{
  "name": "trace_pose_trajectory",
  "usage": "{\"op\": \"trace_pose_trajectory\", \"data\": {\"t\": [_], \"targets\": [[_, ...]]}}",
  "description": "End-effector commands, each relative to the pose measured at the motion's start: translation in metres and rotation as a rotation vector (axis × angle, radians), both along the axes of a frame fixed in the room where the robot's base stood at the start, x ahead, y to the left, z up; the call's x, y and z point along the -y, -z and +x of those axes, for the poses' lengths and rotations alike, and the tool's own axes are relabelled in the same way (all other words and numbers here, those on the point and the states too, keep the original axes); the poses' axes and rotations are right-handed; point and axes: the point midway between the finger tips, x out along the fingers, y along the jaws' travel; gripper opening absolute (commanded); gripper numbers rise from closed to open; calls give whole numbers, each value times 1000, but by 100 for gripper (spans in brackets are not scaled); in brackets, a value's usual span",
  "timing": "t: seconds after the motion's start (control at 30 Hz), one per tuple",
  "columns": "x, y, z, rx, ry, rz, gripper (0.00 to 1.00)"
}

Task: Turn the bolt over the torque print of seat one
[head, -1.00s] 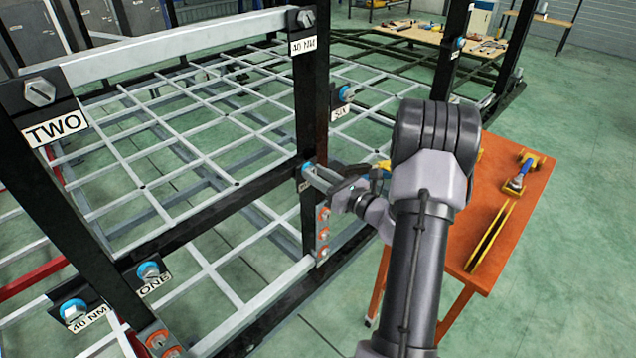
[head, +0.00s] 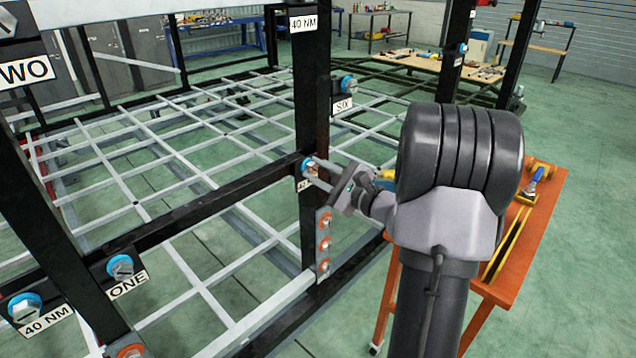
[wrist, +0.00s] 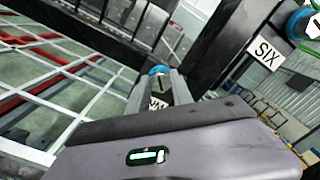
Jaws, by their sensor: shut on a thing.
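My gripper (head: 312,168) is shut on a blue-collared bolt (head: 307,163) on the black upright, at the end of a black crossbar. In the wrist view its two fingers (wrist: 160,88) lie on either side of this bolt (wrist: 158,72). A print just below it is mostly hidden by the fingers; "NM" shows in the wrist view. The ONE label (head: 128,284) is at the lower left, with a blue-collared bolt (head: 120,266) above it. Left of that, another blue-collared bolt (head: 25,306) sits over a 40 NM print (head: 46,320). My gripper is apart from both.
A SIX label (head: 343,105) and its blue-collared bolt (head: 348,84) are up and right of my gripper. A grey plate with orange-collared bolts (head: 324,246) is just below. An orange table (head: 500,285) stands at right, behind my arm. Green floor is open beyond.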

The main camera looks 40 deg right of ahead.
Motion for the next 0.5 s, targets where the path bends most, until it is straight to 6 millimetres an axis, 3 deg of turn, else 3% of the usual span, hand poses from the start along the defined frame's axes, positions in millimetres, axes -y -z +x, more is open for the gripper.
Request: {"op": "trace_pose_trajectory", "data": {"t": [0.5], "targets": [[0, -1, 1, 14, 2, -138, 0]]}}
